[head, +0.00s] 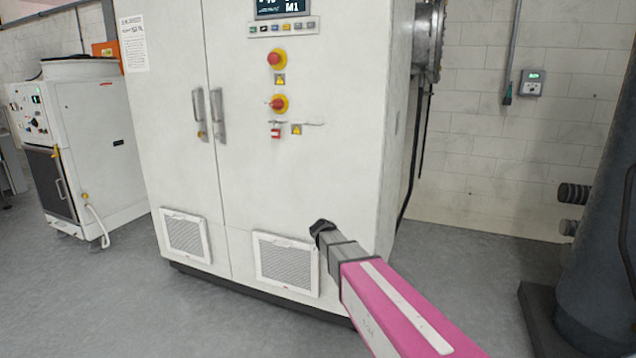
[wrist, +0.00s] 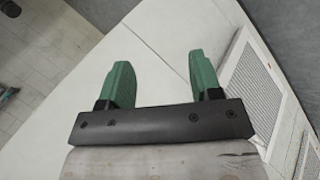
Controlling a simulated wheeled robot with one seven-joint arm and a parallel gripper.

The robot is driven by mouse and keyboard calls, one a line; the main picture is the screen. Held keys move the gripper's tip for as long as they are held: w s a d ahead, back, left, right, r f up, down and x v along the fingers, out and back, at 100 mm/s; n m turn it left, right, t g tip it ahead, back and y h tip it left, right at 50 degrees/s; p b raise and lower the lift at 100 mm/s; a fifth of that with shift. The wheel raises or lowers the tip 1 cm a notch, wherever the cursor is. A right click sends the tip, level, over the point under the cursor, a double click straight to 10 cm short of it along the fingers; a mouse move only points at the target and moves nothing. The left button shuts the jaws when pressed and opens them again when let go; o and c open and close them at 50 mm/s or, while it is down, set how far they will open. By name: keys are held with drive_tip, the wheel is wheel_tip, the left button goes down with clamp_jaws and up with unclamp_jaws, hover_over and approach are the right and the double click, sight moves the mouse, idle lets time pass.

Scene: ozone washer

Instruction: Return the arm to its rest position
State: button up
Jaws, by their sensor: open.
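My gripper shows in the wrist view (wrist: 160,85) with its two green fingers apart and nothing between them. In the head view my pink and grey arm (head: 395,310) reaches up from the lower right, and its dark end (head: 322,228) stands in front of the lower part of the white cabinet (head: 300,180). The fingers are hard to make out in the head view. I cannot tell how far the arm's end is from the cabinet face. The wrist view is tilted and shows the cabinet's white surface (wrist: 155,30) beyond the fingers.
The cabinet carries red and yellow knobs (head: 277,58), door handles (head: 218,113) and vent grilles (head: 287,265). A smaller white machine (head: 95,150) stands at the left. A dark cylinder (head: 598,230) stands at the right. Grey floor (head: 465,280) is clear between it and the cabinet.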

drive_tip(key=s+d+f+m+g+y, duration=0.1)
drive_tip(key=s+d+y, duration=0.1)
drive_tip(key=s, duration=0.6)
drive_tip(key=s+d+f+m+g+y, duration=0.1)
drive_tip(key=s+d, duration=0.3)
drive_tip(key=s, duration=0.4)
drive_tip(key=s+d+f+m+g+y, duration=0.2)
drive_tip(key=s+d+f+y, duration=0.1)
drive_tip(key=s, duration=0.6)
drive_tip(key=shift+d+f, duration=0.25)
